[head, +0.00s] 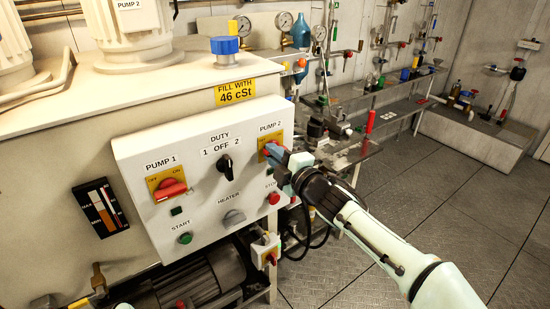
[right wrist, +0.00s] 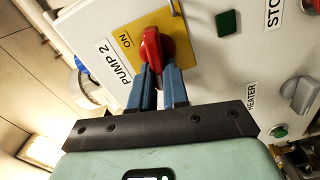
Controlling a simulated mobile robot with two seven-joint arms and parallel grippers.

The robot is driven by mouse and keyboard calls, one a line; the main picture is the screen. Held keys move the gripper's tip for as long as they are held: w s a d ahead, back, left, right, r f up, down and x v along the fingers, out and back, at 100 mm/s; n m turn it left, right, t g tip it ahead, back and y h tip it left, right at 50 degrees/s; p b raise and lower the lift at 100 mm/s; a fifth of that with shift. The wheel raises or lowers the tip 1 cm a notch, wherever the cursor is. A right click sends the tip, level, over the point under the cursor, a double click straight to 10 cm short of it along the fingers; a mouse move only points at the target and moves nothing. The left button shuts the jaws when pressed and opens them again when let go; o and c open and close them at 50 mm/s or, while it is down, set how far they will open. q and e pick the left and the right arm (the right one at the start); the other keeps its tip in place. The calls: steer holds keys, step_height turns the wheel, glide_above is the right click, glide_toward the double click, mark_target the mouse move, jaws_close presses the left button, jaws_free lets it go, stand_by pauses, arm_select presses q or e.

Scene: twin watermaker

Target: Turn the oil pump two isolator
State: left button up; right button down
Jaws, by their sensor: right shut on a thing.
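The oil pump two isolator is a red rotary handle (right wrist: 152,47) on a yellow plate (right wrist: 181,50) beside the label PUMP 2. In the head view its yellow plate (head: 268,138) is at the upper right of the white control panel (head: 203,190), mostly hidden by my gripper. My right gripper (head: 276,153) comes in from the right, its blue fingers shut on the handle's near end. ON is readable on the plate in the right wrist view; I cannot tell the handle's exact setting. My left gripper is not in view.
The panel also carries the red PUMP 1 isolator (head: 170,189), a black duty selector (head: 225,163), a grey heater knob (head: 234,218), a green start button (head: 185,238) and a red stop button (head: 274,198). Shelves with pipework (head: 370,95) stand behind. Floor on the right is clear.

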steer(key=shift+f+n+b, duration=0.2)
steer(key=shift+n+b, duration=0.25)
steer(key=shift+n, duration=0.65)
steer(key=c, duration=1.1)
jaws_free()
steer(key=shift+s, duration=0.1)
steer(key=b+v, duration=0.1)
steer(key=v, duration=1.2)
steer(key=shift+s+d+b, duration=0.1)
steer(key=shift+d+b, duration=0.05)
steer(key=shift+b, duration=0.25)
